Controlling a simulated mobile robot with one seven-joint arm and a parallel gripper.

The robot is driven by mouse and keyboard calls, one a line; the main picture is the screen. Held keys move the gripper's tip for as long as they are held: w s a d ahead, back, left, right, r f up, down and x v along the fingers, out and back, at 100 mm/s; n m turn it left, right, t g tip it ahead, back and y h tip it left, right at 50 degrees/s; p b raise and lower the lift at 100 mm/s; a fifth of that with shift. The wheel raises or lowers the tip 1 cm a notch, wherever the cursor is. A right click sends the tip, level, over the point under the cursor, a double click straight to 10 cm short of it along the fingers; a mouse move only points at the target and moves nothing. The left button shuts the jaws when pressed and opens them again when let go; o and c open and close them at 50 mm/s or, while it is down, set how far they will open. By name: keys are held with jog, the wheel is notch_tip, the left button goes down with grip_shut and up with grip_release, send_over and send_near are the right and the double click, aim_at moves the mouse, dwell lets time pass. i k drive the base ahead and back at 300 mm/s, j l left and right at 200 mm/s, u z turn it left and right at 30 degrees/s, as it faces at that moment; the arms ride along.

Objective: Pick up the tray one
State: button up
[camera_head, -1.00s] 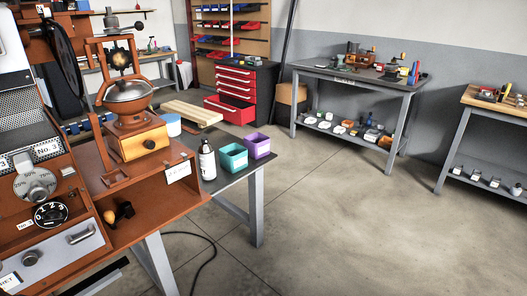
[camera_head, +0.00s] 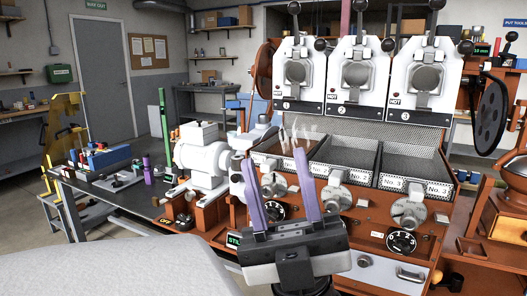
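Three dark trays sit side by side in the orange-brown sample roaster, below three white roasting heads numbered 1, 2 and 3. The leftmost tray, below head 1, is tray one (camera_head: 268,148). Pale wisps show over it, and my gripper hides part of it and its front label. Tray No. 2 (camera_head: 345,155) and tray No. 3 (camera_head: 412,165) look empty. My gripper (camera_head: 275,156) is in front of the roaster at the lower middle, with its two purple fingers pointing up and spread apart. It is open, with nothing seen between the fingers.
Knobs (camera_head: 408,212) and a numbered dial (camera_head: 401,242) stick out from the roaster front. A white motor-like machine (camera_head: 203,155) stands left of the roaster. Farther left, a dark bench (camera_head: 85,190) holds tools and small blocks. A black wheel (camera_head: 490,115) stands at right.

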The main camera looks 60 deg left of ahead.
aim_at(269, 156)
jog(key=u, duration=1.55)
